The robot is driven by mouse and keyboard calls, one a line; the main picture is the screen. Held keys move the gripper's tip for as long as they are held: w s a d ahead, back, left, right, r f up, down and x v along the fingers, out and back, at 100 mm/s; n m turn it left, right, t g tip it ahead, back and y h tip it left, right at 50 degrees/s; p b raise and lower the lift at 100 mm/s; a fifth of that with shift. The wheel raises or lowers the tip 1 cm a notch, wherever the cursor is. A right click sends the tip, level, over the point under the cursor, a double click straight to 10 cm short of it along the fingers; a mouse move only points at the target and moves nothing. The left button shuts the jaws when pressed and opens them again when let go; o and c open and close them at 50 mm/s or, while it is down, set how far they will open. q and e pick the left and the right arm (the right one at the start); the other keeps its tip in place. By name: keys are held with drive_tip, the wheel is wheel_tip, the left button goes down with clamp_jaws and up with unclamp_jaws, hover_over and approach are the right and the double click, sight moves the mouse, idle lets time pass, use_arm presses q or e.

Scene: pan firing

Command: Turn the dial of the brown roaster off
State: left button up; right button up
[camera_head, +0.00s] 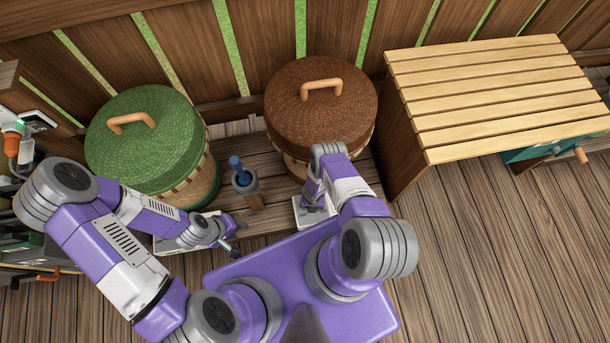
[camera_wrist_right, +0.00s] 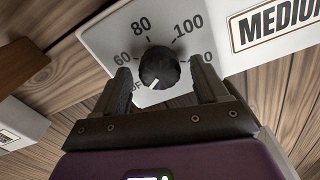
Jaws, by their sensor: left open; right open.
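The brown roaster (camera_head: 335,115), with a woven lid and wooden handle, stands at the back middle in the head view. Its white dial panel (camera_head: 303,214) is partly covered by my right arm. In the right wrist view the black dial (camera_wrist_right: 158,66) sits on this panel (camera_wrist_right: 110,38) among printed numbers. Its white mark points down and left, toward partly hidden letters that look like OFF. My right gripper (camera_wrist_right: 164,80) is open, with one finger on each side of the dial; contact is unclear. My left gripper (camera_head: 238,238) is open beside the green roaster's panel (camera_head: 172,246).
The green roaster (camera_head: 150,125) stands left of the brown one. A small holder with a blue-handled tool (camera_head: 240,172) stands between them. A slatted wooden table (camera_head: 490,95) is at the right. A MEDIUM label (camera_wrist_right: 275,22) is right of the dial. Open floor lies lower right.

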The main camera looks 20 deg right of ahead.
drive_tip(key=m, duration=0.6)
drive_tip(key=shift+b, duration=0.3)
drive_tip(key=m, duration=0.5)
drive_tip(key=shift+w+m, duration=0.1)
drive_tip(key=shift+m, duration=0.2)
drive_tip(key=m+b, duration=0.1)
drive_tip(key=m, duration=0.4)
drive_tip(key=m+b, duration=0.1)
drive_tip(key=m, duration=0.5)
drive_tip(key=shift+w+m, duration=0.1)
drive_tip(key=shift+m, duration=0.2)
drive_tip(key=shift+r+m, duration=0.25)
drive_tip(key=shift+m, duration=0.15)
wheel_tip(320, 180, up, 7)
drive_tip(key=p, duration=0.5)
drive_tip(key=shift+r, duration=0.15)
drive_tip(key=s+a+r+m+y+b, duration=0.2)
drive_tip(key=a+r, duration=0.3)
drive_tip(key=r, duration=0.5)
drive_tip(key=s+a+r+m+y+b, duration=0.2)
drive_tip(key=a+r+m, duration=0.3)
drive_tip(key=r, duration=0.5)
drive_tip(key=shift+s+a+r+y+b, duration=0.35)
drive_tip(key=shift+s+a+y+b, duration=0.1)
drive_tip(key=shift+a+y, duration=0.3)
